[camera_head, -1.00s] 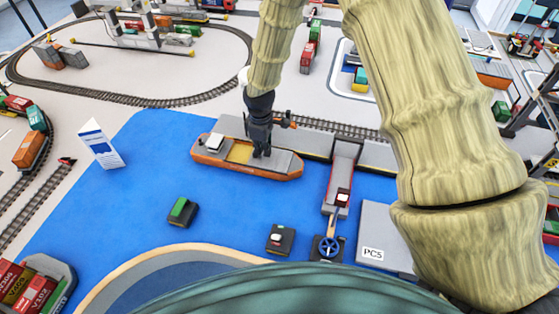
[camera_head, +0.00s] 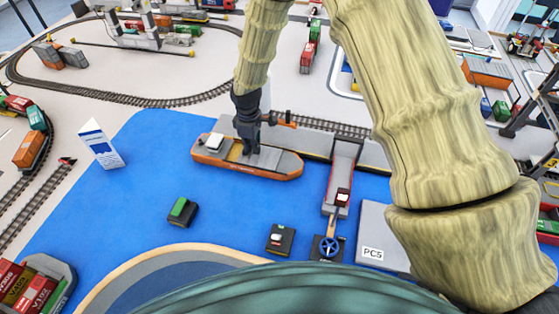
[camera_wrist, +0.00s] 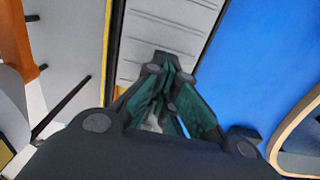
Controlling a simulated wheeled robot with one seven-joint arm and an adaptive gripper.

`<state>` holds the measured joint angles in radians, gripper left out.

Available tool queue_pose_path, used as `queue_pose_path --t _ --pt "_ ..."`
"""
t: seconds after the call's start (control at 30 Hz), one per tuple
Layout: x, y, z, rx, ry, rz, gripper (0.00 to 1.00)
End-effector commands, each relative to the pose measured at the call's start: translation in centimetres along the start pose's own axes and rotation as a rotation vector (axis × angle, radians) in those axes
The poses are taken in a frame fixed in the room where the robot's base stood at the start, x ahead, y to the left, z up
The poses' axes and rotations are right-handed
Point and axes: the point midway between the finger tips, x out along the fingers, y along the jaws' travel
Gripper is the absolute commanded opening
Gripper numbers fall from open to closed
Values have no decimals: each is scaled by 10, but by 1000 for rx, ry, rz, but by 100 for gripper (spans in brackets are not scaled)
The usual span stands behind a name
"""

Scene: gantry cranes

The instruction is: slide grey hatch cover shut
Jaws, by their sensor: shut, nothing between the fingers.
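The grey hatch cover (camera_head: 272,157) lies on the deck of the orange-hulled ship (camera_head: 250,171), to the right of a narrow strip of yellow hold (camera_head: 234,152). My gripper (camera_head: 249,152) points down at the cover's left part, with its fingers closed together and nothing between them. In the wrist view, my gripper's green-black fingertips (camera_wrist: 168,65) meet over the grey slatted cover (camera_wrist: 165,35). Whether the tips touch it is hard to tell. The fingers hide part of the cover, and a little yellow shows beside them.
The ship sits on blue water (camera_head: 150,180) beside a grey quay (camera_head: 375,155). A white cabin stands at its left end. A red-and-grey crane (camera_head: 342,175) is to the right, with a PC5 box (camera_head: 380,240) in front. Small dark control boxes stand on the blue nearer me.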

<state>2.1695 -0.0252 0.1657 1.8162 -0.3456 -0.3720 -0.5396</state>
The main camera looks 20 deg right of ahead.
Motion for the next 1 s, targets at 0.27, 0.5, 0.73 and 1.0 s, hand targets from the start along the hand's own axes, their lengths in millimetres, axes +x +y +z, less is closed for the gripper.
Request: queue_pose_path --t 0.27,0.5,0.73,1.0 --pt "12 -6 -5 1 -13 -13 0" --pt "13 -7 -14 1 -13 -14 0" --pt "13 -6 -22 0 -13 -13 0" --pt "13 -6 -32 0 -14 -13 0"
